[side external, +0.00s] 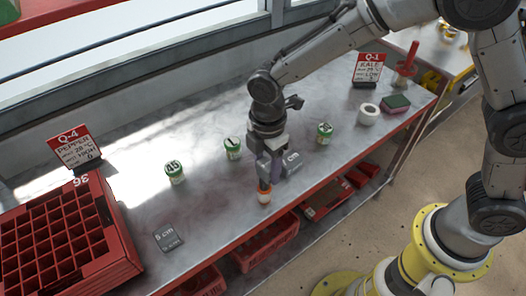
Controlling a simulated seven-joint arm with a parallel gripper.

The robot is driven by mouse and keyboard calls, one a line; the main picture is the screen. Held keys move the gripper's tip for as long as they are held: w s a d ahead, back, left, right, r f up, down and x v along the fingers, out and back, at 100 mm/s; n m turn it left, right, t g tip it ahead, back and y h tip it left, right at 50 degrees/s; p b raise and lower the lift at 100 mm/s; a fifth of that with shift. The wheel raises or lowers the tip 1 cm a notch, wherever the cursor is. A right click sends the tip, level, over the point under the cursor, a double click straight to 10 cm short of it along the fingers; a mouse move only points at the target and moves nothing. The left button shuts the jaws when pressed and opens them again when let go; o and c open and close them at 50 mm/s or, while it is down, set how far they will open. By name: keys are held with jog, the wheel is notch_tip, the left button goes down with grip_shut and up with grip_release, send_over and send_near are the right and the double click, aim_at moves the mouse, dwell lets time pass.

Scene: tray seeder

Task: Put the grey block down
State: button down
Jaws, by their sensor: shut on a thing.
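My gripper (268,172) points down over the front middle of the bench, near its red front edge. It is shut on a grey block (292,161) marked in cm, which shows at the right of the fingers. The fingers partly hide the block, and I cannot tell whether its underside touches the bench. A small white pot with an orange top (264,196) is right below the fingertips in the picture. A second, darker grey block (168,238) marked 5 cm lies flat on the bench at the front left.
Green-topped pots (174,172) stand along the bench (205,205). A red seed tray (110,250) and Q-4 sign (75,148) are at left. A white roll (368,113), a sponge (396,104) and a Q-1 sign (369,68) are at right.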

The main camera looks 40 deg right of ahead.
jog(key=shift+d+n, duration=0.15)
jog(key=shift+n, duration=0.55)
jog(key=w+d+m, duration=0.1)
jog(key=w+d, duration=0.2)
jog(key=d, duration=0.7)
jog(key=w+d+m, duration=0.1)
jog(key=w+d, duration=0.2)
jog(key=d, duration=0.8)
jog(key=w+f, duration=0.3)
jog(key=w, duration=0.1)
jog(key=w+f, duration=0.3)
jog(key=w, duration=0.2)
jog(key=w+f, duration=0.3)
jog(key=w, duration=0.1)
jog(key=shift+w+a+f, duration=0.25)
jog(key=shift+w+f, duration=0.05)
jog(key=shift+w, duration=0.1)
jog(key=shift+f, duration=1.55)
jog(key=shift+f, duration=0.1)
jog(key=shift+c, duration=1.1)
grip_release()
jog(key=shift+f, duration=0.1)
